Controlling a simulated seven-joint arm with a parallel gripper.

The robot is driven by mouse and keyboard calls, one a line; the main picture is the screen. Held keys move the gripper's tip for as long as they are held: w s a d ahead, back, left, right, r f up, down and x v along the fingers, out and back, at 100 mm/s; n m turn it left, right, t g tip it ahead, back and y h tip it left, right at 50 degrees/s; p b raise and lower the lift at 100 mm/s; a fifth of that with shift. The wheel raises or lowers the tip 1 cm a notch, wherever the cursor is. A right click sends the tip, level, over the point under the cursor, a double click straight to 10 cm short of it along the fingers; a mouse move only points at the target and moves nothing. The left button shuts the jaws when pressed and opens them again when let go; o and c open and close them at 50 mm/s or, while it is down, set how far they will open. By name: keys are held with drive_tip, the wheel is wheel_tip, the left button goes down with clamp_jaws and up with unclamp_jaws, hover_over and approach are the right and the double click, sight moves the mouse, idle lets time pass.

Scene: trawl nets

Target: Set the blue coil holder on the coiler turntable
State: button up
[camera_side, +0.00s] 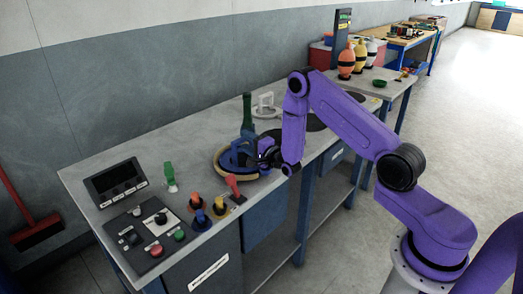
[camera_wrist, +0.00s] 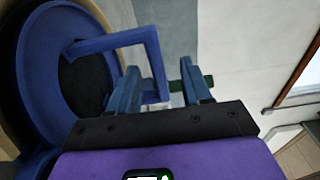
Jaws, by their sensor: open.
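The blue coil holder (camera_side: 236,157) is a round blue piece with an upright squared handle. In the side view it sits within the tan-rimmed coiler turntable (camera_side: 219,167) on the bench, partly hidden by my gripper (camera_side: 263,158). In the wrist view the holder's blue rim and dark centre fill the left, with the tan rim (camera_wrist: 102,14) beyond it. My gripper (camera_wrist: 158,88) is open. Its two fingers stand either side of the far leg of the blue handle (camera_wrist: 155,62); I cannot tell whether either touches it.
A green post (camera_side: 247,112) stands just behind the turntable, with a white handled piece (camera_side: 265,106) farther back. Coloured knobs and a red lever (camera_side: 234,187) stand in front, near the control panel (camera_side: 152,228) and display (camera_side: 116,181). Bottle-shaped floats (camera_side: 347,60) stand at the far end.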

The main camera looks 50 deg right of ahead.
drive_tip(key=s, duration=1)
drive_tip(key=shift+a, duration=0.4)
drive_tip(key=shift+w+a, duration=0.1)
drive_tip(key=shift+w+a+r+n, duration=0.1)
drive_tip(key=shift+w+a+n, duration=0.1)
drive_tip(key=shift+a+n, duration=0.1)
drive_tip(key=s+a+r+n+g+y, duration=0.25)
drive_tip(key=s+a+n+g, duration=0.2)
drive_tip(key=a+n, duration=0.45)
drive_tip(key=s+a+r+n+g+y, duration=0.1)
drive_tip(key=s+a+n+g+y, duration=0.3)
drive_tip(key=a+n+g, duration=0.45)
drive_tip(key=s+a+r+n+g+h, duration=0.1)
drive_tip(key=s+r+n, duration=0.15)
drive_tip(key=s, duration=0.45)
drive_tip(key=s+a+r+n+g+h, duration=0.15)
drive_tip(key=s+n, duration=0.25)
drive_tip(key=s, duration=0.4)
drive_tip(key=s+d+r+n+g+h, duration=0.1)
drive_tip(key=s+d+r+n, duration=0.1)
drive_tip(key=s, duration=0.4)
drive_tip(key=s+d+r+n+g+h, duration=0.1)
drive_tip(key=s+d+r+n, duration=0.1)
drive_tip(key=s+d+n, duration=0.2)
drive_tip(key=s+n, duration=0.1)
drive_tip(key=s, duration=0.1)
drive_tip(key=shift+s+d, duration=0.25)
drive_tip(key=shift+s, duration=0.1)
